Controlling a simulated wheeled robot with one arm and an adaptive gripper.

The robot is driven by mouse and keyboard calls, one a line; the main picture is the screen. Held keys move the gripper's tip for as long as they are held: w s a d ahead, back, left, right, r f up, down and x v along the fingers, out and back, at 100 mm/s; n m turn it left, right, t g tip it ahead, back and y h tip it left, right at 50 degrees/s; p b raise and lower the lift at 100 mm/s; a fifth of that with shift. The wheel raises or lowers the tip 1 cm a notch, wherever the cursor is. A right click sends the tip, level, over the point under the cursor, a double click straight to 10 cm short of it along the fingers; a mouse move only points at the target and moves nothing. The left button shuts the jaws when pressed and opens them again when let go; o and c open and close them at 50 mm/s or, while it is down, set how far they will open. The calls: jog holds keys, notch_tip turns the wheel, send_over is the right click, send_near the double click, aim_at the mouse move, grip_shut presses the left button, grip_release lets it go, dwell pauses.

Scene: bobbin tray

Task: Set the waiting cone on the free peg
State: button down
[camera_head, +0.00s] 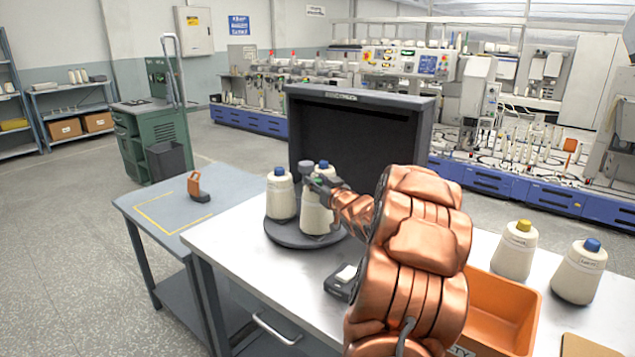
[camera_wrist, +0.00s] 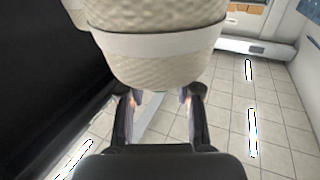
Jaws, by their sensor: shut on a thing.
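In the wrist view the held cone (camera_wrist: 158,50) fills the top middle, by the fingers of my gripper (camera_wrist: 160,100). I see no bare peg; the held cone and my arm hide part of the tray.
A black open-fronted cabinet (camera_head: 360,108) stands close behind the tray. A small dark device (camera_head: 340,284) lies in front. An orange bin (camera_head: 505,300), a yellow-topped cone (camera_head: 515,252) and a blue-topped cone (camera_head: 579,274) are at right. A lower side table (camera_head: 160,212) stands left.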

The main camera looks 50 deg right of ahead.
jog(key=shift+f, duration=0.15)
jog(key=c, duration=0.7)
grip_release()
jog(key=shift+v, duration=6)
jog(key=shift+w, duration=0.1)
